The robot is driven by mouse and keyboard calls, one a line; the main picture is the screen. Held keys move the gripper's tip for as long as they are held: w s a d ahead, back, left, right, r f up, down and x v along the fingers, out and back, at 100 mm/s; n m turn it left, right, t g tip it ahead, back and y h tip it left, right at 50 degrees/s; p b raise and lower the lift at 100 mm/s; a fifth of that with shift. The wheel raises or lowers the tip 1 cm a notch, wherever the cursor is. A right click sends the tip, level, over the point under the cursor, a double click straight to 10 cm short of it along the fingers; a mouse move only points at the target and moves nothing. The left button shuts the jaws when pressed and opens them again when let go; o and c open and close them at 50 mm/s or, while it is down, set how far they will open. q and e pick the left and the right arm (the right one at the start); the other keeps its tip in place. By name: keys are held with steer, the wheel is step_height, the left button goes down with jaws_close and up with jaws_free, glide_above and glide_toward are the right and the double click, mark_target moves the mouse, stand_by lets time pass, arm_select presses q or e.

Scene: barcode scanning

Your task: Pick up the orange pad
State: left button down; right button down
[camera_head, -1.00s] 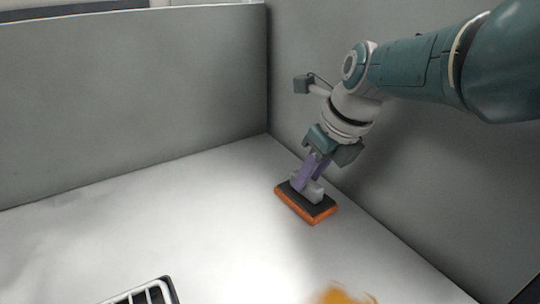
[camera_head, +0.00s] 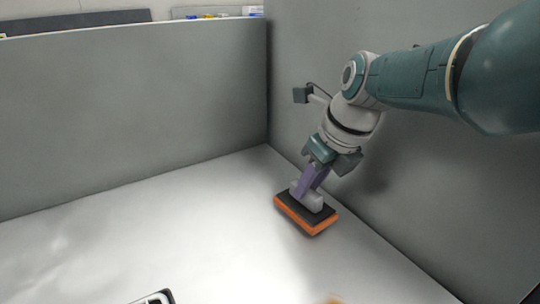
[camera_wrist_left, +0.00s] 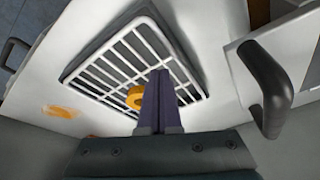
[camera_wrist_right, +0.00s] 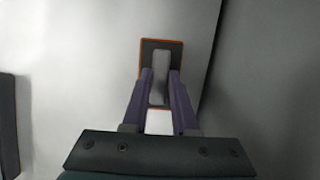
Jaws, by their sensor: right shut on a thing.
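The orange pad (camera_head: 293,214) has a dark top, an orange edge and a grey block handle (camera_wrist_right: 159,78). It is by the right wall of the walled white surface; I cannot tell whether it touches the surface. My right gripper (camera_head: 306,194) points down at the pad. In the right wrist view its two purple fingers (camera_wrist_right: 158,82) are on both sides of the grey handle, shut on it. My left gripper (camera_wrist_left: 160,76) shows in the left wrist view with its fingers together, above a white wire rack (camera_wrist_left: 108,66). I see nothing held between them.
A yellow-orange round thing (camera_wrist_left: 134,97) shows behind the left fingertips, and an orange patch (camera_wrist_left: 60,112) lies on the white surface. A dark handle (camera_wrist_left: 270,90) is at the right of that view. Grey walls (camera_head: 130,110) bound the surface; its middle is clear.

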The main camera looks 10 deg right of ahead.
step_height(320, 180, up, 11)
steer(key=p, duration=0.9)
step_height(320, 180, up, 8)
steer(key=p, duration=0.3)
glide_above(310, 190)
steer(key=shift+w+r, duration=0.1)
steer(key=shift+r, duration=0.05)
steer(key=c, duration=1.3)
jaws_free()
jaws_close()
